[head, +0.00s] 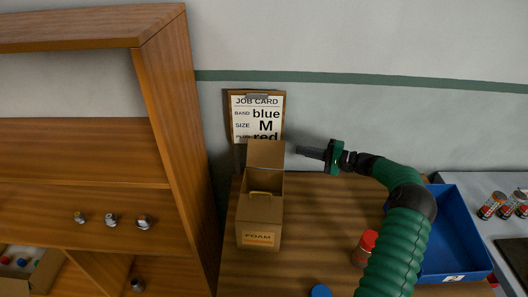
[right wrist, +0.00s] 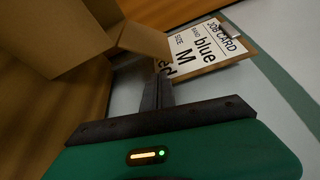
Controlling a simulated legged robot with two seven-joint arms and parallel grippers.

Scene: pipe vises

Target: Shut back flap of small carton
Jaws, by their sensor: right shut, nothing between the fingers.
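The small carton (head: 260,215), brown with a FOAM label, stands on the wooden worktop against the wall. Its back flap (head: 266,153) stands up at the far edge, in front of the lower part of the job card. My right gripper (head: 300,150) is shut and empty, just to the right of the back flap, with a small gap between them. In the right wrist view the shut fingers (right wrist: 157,92) point toward the flap (right wrist: 143,40) and the carton (right wrist: 55,35). My left gripper is not in view.
A job card on a clipboard (head: 256,104) hangs on the wall behind the carton. A wooden shelf (head: 165,130) rises at the left. The worktop (head: 315,220) beside the carton is clear.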

